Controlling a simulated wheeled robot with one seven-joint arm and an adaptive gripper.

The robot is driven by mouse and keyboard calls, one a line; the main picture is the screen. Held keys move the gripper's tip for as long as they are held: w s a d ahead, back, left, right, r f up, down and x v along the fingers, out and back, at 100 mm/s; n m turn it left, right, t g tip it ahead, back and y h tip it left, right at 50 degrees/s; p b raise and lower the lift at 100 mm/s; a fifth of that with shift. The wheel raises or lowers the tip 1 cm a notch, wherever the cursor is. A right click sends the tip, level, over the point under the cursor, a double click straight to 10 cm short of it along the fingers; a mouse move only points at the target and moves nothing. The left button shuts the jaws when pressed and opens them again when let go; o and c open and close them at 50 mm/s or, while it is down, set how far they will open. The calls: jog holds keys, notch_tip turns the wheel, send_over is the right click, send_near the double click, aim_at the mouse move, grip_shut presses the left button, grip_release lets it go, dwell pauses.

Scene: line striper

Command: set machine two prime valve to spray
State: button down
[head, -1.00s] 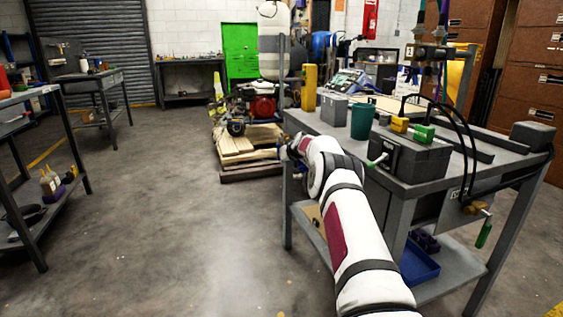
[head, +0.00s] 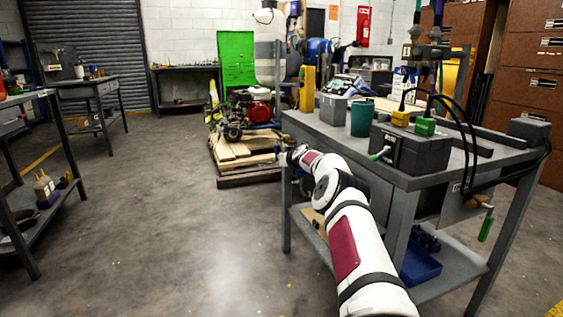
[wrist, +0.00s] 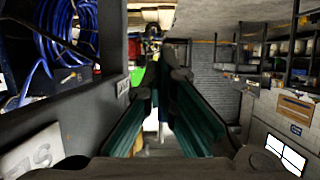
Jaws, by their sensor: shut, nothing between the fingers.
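A brass valve (head: 475,201) with a hanging green handle (head: 486,227) is on a panel under the bench's right end. I cannot tell from the labels which belongs to machine two.
A pallet (head: 240,150) with an engine stands beyond. Shelving (head: 75,160) is at left. The floor (head: 180,220) between is clear.

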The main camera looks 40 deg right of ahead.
notch_tip(320, 180, up, 9)
jog(key=shift+r, duration=0.5)
dwell(0.5)
